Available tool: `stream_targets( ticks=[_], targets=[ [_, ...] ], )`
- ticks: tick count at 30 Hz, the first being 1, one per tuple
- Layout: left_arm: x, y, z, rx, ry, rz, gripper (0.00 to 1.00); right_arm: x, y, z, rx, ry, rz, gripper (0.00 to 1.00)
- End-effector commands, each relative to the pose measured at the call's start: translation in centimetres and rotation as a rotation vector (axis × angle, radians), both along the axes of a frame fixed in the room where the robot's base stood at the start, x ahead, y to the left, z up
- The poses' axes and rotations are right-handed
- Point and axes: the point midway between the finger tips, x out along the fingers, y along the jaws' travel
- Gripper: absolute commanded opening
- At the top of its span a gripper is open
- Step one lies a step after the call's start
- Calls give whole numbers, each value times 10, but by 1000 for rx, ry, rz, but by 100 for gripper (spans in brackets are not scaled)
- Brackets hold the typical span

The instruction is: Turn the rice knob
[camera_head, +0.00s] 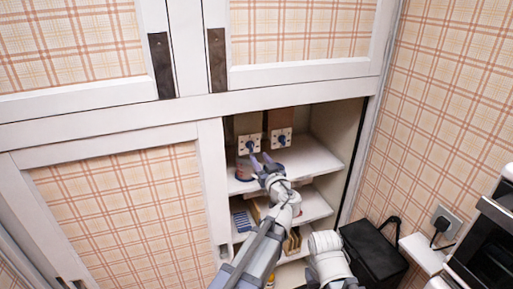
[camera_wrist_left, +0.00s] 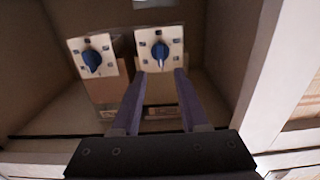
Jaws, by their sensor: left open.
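Two pale panels with blue knobs are mounted side by side inside the open cabinet, a left knob (camera_head: 250,145) and a right knob (camera_head: 281,140). I cannot tell from the panels which one is the rice knob. My left gripper (camera_head: 261,158) is open and empty, just in front of and below the left panel. In the left wrist view, which looks turned over, one knob (camera_wrist_left: 160,51) lies ahead between the open fingertips (camera_wrist_left: 160,72), apparently untouched. The other knob (camera_wrist_left: 92,61) is off to the left. My right gripper is out of view.
The cabinet shelf (camera_head: 312,160) lies under the panels, with a small reddish-blue item (camera_head: 243,173) at its left. Lower shelves hold boxes. The cabinet frame (camera_head: 214,180) stands close left of my arm. A black box (camera_head: 373,252) sits on the floor at right.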

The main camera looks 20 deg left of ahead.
Motion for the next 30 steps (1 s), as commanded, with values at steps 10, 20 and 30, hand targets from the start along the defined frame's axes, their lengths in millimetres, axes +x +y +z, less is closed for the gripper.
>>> stream_targets(
  ticks=[10,20,30],
  targets=[
    [18,11,-1,0,1,3,44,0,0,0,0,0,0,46],
    [59,38,-1,0,2,3,44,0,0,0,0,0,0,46],
    [64,44,-1,0,2,1,44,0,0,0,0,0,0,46]
  ],
)
